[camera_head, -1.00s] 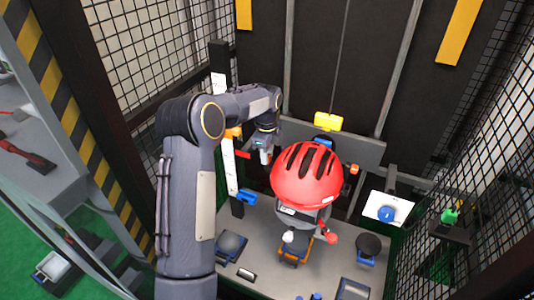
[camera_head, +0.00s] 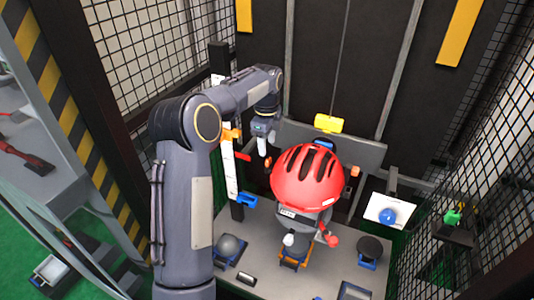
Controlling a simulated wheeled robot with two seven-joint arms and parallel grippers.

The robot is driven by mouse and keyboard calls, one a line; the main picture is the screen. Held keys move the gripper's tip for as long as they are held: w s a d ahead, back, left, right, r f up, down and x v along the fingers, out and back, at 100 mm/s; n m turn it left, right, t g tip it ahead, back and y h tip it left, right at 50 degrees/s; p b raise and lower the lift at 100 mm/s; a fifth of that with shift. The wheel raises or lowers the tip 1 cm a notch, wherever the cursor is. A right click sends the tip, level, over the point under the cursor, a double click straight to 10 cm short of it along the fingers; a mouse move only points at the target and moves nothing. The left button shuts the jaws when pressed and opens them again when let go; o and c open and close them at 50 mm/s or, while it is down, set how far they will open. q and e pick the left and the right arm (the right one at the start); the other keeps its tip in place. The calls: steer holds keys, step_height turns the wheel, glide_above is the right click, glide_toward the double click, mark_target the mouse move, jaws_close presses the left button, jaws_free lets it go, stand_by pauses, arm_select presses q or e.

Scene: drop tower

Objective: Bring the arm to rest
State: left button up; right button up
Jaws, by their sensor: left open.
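My left arm (camera_head: 185,190) comes up from the bottom left, bends at the elbow and reaches toward the back of the tower. My left gripper (camera_head: 264,147) hangs at its end, pointing down, open, with nothing seen between its fingers. It is left of and behind the red helmet (camera_head: 307,175), apart from it in the picture. The helmet sits upright on a grey headform on a stand (camera_head: 294,250) at the middle of the grey base plate. My right gripper is not in view.
A white vertical scale (camera_head: 231,165) with orange, red and blue clips stands close left of my gripper. A yellow block (camera_head: 329,123) is behind the helmet. Black mesh walls (camera_head: 145,55) close both sides. A dark round pad (camera_head: 369,247) lies on the right of the plate.

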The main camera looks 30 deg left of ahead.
arm_select(q)
steer(key=shift+r, duration=0.9)
steer(key=shift+s+r, duration=0.1)
steer(key=s+d+r+n+t+h, duration=0.1)
steer(key=s+d+r+n, duration=0.25)
steer(key=s, duration=0.35)
steer(key=s+d+r+n+t+h, duration=0.15)
steer(key=s+r+n, duration=0.25)
steer(key=s, duration=0.4)
steer(key=s+d+f+n+t, duration=0.1)
steer(key=s+d+f+n, duration=0.1)
steer(key=s, duration=0.4)
steer(key=s+d+f+n+t+h, duration=0.1)
steer(key=s+d+f+n, duration=0.1)
steer(key=s+d+n, duration=0.3)
steer(key=s+d+f+n+t, duration=0.1)
steer(key=s+d+f+n, duration=0.2)
steer(key=s, duration=0.5)
steer(key=shift+d+n+b, duration=0.35)
steer(key=shift+d+n, duration=0.05)
steer(key=shift+n, duration=0.15)
steer(key=shift+s, duration=0.15)
